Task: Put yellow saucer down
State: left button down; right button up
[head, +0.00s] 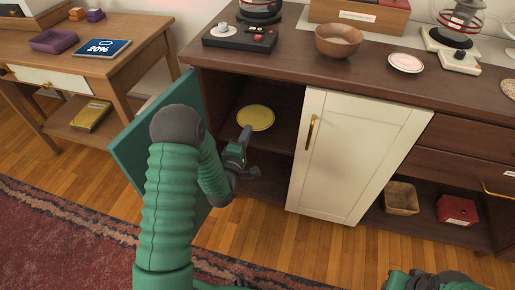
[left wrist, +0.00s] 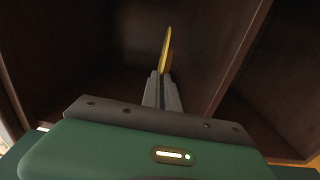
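The yellow saucer (head: 256,118) is inside the open left compartment of the dark wooden cabinet (head: 285,95). My left gripper (head: 246,132) reaches into that compartment from the front. Its fingers are shut on the saucer's near rim. In the left wrist view the saucer (left wrist: 166,50) shows nearly edge-on at the fingertips of the left gripper (left wrist: 163,78). In the head view the saucer looks about level. I cannot tell whether it touches the shelf. Part of my right arm shows at the bottom right edge, but its gripper is out of view.
A teal door (head: 137,135) stands open left of the compartment, behind my arm. A cream door (head: 350,150) stands right of the opening. On the countertop are a wooden bowl (head: 338,40) and a pink-white plate (head: 405,62). Lower right hold a basket (head: 401,198) and red box (head: 457,210).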

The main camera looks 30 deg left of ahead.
pick_arm(q)
notch_tip(320, 180, down, 10)
jog(key=b, duration=0.5)
jog(key=c, duration=2)
grip_release()
jog(key=o, duration=0.4)
jog(key=shift+r, duration=0.1)
